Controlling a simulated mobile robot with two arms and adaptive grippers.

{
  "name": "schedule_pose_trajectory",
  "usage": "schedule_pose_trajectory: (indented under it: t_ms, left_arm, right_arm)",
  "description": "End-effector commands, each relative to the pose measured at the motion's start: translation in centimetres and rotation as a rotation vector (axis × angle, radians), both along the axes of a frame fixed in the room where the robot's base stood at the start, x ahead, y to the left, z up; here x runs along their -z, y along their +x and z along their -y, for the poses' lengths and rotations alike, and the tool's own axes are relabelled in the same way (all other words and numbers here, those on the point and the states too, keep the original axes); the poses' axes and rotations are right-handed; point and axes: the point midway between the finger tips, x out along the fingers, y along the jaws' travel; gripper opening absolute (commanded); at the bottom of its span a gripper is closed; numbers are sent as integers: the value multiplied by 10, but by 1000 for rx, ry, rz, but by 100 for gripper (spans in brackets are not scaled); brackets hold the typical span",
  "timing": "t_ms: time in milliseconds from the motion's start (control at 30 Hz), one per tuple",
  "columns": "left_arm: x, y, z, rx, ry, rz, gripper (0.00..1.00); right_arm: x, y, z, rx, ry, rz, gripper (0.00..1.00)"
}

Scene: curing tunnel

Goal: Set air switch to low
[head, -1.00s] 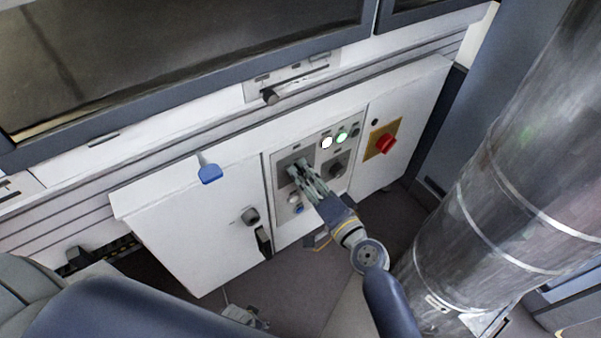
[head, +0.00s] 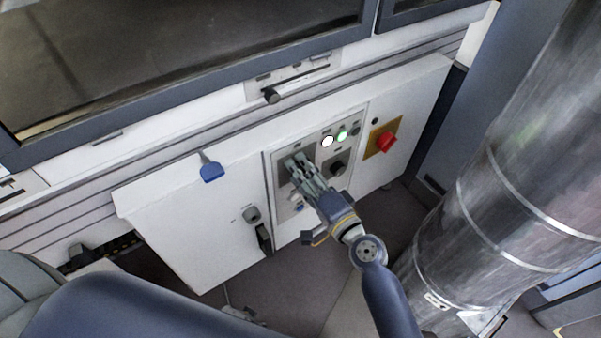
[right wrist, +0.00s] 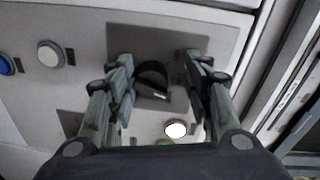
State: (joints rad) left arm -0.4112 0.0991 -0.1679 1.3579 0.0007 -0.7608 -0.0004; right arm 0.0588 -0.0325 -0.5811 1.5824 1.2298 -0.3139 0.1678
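A black rotary knob (right wrist: 151,78), which looks like the air switch, sits on a dark grey plate (right wrist: 125,40) in the right wrist view. A paler pointer bar shows on its lower right side. My right gripper (right wrist: 158,72) is open, with one finger on each side of the knob; gaps show between the fingers and the knob. In the head view my right gripper (head: 297,163) is at the left half of the control panel (head: 282,153) and hides most of that knob. Its setting labels are unreadable. My left gripper is not in view.
A white lit button (head: 327,141), a green lit button (head: 342,136) and another black knob (head: 337,168) are right of the gripper. A red switch (head: 386,142) on a yellow plate is further right. A blue-handled part (head: 211,172) projects at left.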

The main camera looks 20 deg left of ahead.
Motion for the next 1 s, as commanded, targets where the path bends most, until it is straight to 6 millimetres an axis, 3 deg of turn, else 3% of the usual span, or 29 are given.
schedule_pose_trajectory:
  t_ms: [467,1000]
  left_arm:
    - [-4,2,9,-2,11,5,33]
    - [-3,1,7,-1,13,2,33]
  right_arm:
    - [4,-6,14,8,-8,-2,50]
    - [-4,-69,84,5,-9,-3,50]
